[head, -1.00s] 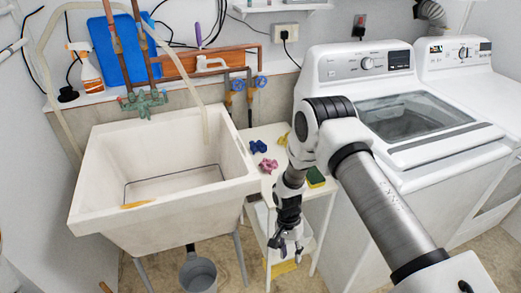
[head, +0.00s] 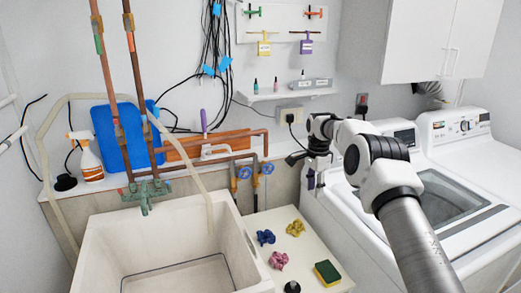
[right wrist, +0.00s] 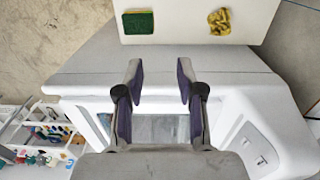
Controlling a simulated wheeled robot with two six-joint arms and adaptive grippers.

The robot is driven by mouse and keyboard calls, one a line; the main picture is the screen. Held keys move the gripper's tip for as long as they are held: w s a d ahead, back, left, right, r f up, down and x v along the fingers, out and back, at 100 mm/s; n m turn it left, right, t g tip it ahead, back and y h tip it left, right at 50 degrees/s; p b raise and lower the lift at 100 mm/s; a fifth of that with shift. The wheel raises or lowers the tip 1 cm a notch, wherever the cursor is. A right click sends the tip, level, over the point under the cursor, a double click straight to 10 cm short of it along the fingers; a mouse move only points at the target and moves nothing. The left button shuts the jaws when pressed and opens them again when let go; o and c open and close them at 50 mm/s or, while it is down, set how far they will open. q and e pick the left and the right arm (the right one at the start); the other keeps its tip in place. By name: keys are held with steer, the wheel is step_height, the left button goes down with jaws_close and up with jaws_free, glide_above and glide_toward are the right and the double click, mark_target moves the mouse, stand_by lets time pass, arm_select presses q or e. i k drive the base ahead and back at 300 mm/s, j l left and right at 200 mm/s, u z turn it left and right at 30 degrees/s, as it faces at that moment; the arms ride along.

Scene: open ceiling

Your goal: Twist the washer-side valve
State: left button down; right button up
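Two blue-handled valves sit on pipes at the wall right of the sink: a left one (head: 244,173) and a right one (head: 267,168), which is nearer the washer (head: 440,195). My right gripper (head: 312,188) hangs over the washer's left edge, to the right of both valves and apart from them. In the right wrist view my right gripper (right wrist: 160,75) has its two fingers spread, with nothing between them. The valves cannot be made out in that view. My left gripper is not in view.
A white side table (head: 306,258) below the valves holds crumpled cloths and a sponge (head: 327,272). The sink (head: 90,240) stands to its left, with a hose (head: 187,165) hanging into it. A small shelf (head: 290,94) and a wall outlet (head: 291,114) are above my gripper.

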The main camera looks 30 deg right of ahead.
mark_target(268, 168)
steer(key=i, duration=1.05)
